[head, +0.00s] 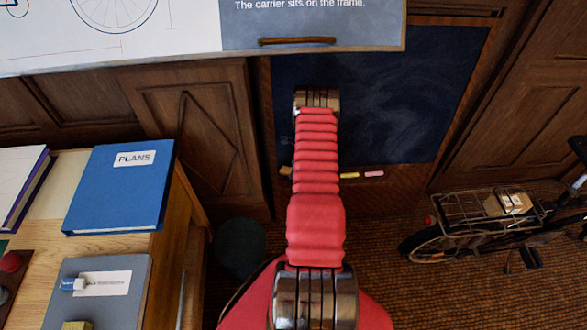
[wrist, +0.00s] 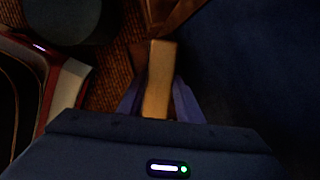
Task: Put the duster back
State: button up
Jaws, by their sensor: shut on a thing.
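My gripper (wrist: 157,92) is shut on the duster (wrist: 159,70), a narrow tan block that stands out beyond the fingers in the wrist view. In the head view my red arm hides the gripper. A small tan piece (head: 287,171) shows left of my arm at the foot of the blackboard; I cannot tell if it is the duster. The dark blackboard (head: 400,100) has a ledge along its bottom edge with a yellow chalk (head: 349,175) and a pink chalk (head: 374,174). I cannot tell whether the duster touches the ledge.
A drafting board (head: 312,22) overhangs the blackboard's top. A dark round bin (head: 240,247) stands on the floor left of my arm. A desk (head: 110,245) with a blue PLANS binder (head: 120,188) is at left. A bicycle (head: 470,225) stands at right.

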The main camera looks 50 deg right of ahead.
jog(key=shift+x, duration=0.9)
jog(key=shift+s+d+f, duration=0.1)
jog(key=shift+s, duration=0.1)
jog(key=o, duration=1.2)
jog(key=v, duration=1.3)
jog(key=shift+s+r, duration=0.1)
jog(key=shift+r, duration=0.25)
jog(key=shift+s, duration=0.1)
